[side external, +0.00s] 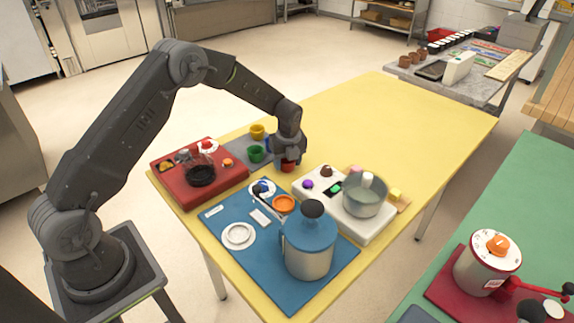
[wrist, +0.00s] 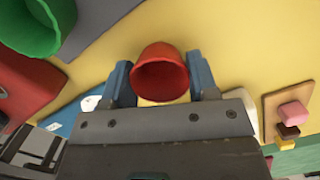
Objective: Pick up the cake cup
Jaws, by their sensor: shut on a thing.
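A red cup (side external: 288,167), which looks like the cake cup, is under my gripper (side external: 286,156) in the side view, near the right edge of the grey mat (side external: 237,152). In the wrist view the red cup (wrist: 162,78) sits between the two blue fingers, its open mouth facing the camera. My gripper is shut on it. I cannot tell whether the cup touches the surface below. A green cup (side external: 255,154) and a yellow cup (side external: 257,131) stand on the grey mat to the left of my gripper.
A red tray (side external: 222,186) lies left, a blue mat (side external: 217,232) with plates and a lidded pot (side external: 308,252) in front, and a white unit (side external: 371,226) with a glass pot (side external: 363,197) to the right. The yellow table (side external: 385,120) is clear behind.

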